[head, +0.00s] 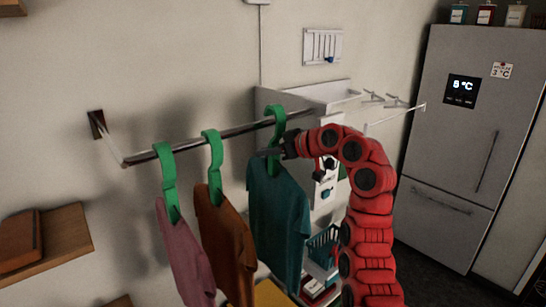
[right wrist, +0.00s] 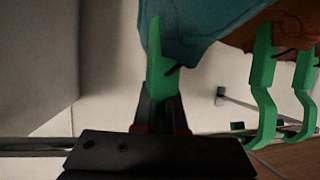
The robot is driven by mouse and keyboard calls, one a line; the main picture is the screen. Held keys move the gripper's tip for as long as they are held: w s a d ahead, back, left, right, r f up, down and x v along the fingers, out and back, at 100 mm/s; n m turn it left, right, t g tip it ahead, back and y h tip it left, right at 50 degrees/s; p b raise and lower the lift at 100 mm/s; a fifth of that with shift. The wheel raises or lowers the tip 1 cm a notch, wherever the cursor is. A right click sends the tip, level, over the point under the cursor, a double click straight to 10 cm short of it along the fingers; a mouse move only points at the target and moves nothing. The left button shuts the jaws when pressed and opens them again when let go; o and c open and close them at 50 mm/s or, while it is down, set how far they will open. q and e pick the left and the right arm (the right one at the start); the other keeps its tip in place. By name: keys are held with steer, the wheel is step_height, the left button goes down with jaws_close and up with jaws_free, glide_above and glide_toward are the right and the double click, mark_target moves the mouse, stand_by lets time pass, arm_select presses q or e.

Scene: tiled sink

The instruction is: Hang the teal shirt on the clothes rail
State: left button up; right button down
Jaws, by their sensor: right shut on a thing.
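The teal shirt (head: 278,215) hangs from a green hanger (head: 276,122) whose hook is at the right part of the clothes rail (head: 230,133). The hook appears to be over the rail, but I cannot tell whether it rests on it. My right gripper (head: 286,149) is shut on the teal shirt's hanger just below the hook. The right wrist view shows the hanger (right wrist: 158,72) between the fingers (right wrist: 160,112), with the teal shirt (right wrist: 195,30) beyond it. My left gripper is not in view.
A pink shirt (head: 186,250) and an orange shirt (head: 224,240) hang on green hangers to the left along the rail. A blue basket (head: 322,246) stands low behind my right arm. A fridge (head: 462,140) stands at the right. A wooden shelf (head: 70,240) is at the left.

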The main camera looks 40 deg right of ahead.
steer(key=shift+w+a, duration=0.15)
steer(key=shift+w, duration=1.35)
steer(key=shift+w+f+b, duration=0.15)
steer(key=shift+f+b, duration=0.85)
steer(key=shift+f, duration=0.45)
